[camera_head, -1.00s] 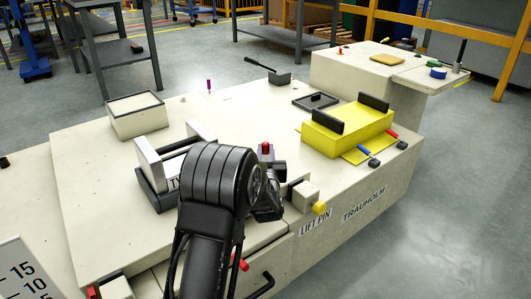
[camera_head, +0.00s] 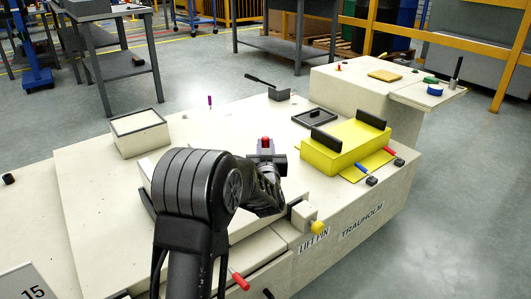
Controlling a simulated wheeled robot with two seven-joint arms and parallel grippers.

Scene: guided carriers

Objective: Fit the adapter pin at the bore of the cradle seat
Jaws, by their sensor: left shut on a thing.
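My left gripper (camera_head: 271,163) is in the middle of the view, above the pale machine top. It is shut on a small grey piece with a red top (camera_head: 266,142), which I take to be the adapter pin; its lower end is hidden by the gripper. A yellow cradle-like block (camera_head: 338,157) with two black pads stands to the right, apart from the gripper. I cannot see a bore on it, and I cannot tell for sure that it is the cradle seat. My right gripper is not in view.
A pale open-topped box (camera_head: 139,134) stands back left. A black tray (camera_head: 315,117) lies behind the yellow block. A yellow-tipped lift pin (camera_head: 316,227) sticks out at the front edge. My left arm hides much of the middle left. A raised pale block (camera_head: 353,79) stands back right.

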